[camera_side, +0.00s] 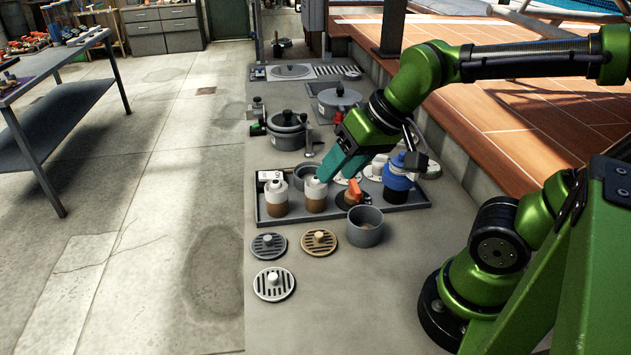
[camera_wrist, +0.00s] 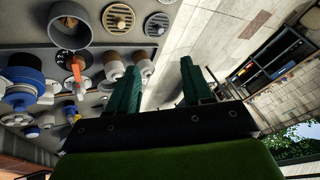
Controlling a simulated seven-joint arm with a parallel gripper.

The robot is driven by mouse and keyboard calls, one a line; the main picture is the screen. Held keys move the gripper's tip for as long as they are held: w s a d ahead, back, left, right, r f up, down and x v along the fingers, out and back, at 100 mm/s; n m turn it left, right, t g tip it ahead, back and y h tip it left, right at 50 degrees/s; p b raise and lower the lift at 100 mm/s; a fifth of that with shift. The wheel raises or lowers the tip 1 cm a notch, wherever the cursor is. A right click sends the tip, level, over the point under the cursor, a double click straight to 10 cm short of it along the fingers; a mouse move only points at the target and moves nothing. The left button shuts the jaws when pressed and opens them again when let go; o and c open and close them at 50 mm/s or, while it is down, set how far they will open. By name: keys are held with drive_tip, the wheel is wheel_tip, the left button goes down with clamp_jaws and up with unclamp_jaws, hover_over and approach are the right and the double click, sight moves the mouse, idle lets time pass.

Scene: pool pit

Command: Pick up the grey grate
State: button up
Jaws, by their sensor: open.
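The grey grate (camera_side: 262,249), a dark round slotted disc with a knob, lies flat on the grey ledge in front of the tray. It also shows at the top of the wrist view (camera_wrist: 157,24). A tan grate (camera_side: 319,243) lies to its right and a pale, whitish grate (camera_side: 273,286) lies nearer the camera. My gripper (camera_side: 328,172), with teal fingers, is above the tray, behind and to the right of the grey grate and apart from it. In the wrist view its fingers (camera_wrist: 162,75) are spread with nothing between them.
The tray (camera_side: 410,208) holds brown-and-white bottles (camera_side: 275,203), an orange-handled valve and a blue fitting (camera_side: 397,180). A grey cup (camera_side: 365,232) stands right of the tan grate. Lidded pots (camera_side: 287,130) stand farther back. The ledge near the pale grate is clear.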

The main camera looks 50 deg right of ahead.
drive_tip(key=w+a+f+n+g+h, duration=0.1)
drive_tip(key=w+a+f+n+g, duration=0.15)
drive_tip(key=w, duration=0.55)
drive_tip(key=w+a+f+n+g+h, duration=0.1)
drive_tip(key=w+f+g, duration=0.2)
drive_tip(key=w, duration=0.4)
hover_over(268, 237)
wheel_tip(268, 237, down, 10)
drive_tip(key=shift+s, duration=0.15)
drive_tip(key=shift+a+f, duration=0.1)
drive_tip(key=shift+f, duration=2.9)
clamp_jaws()
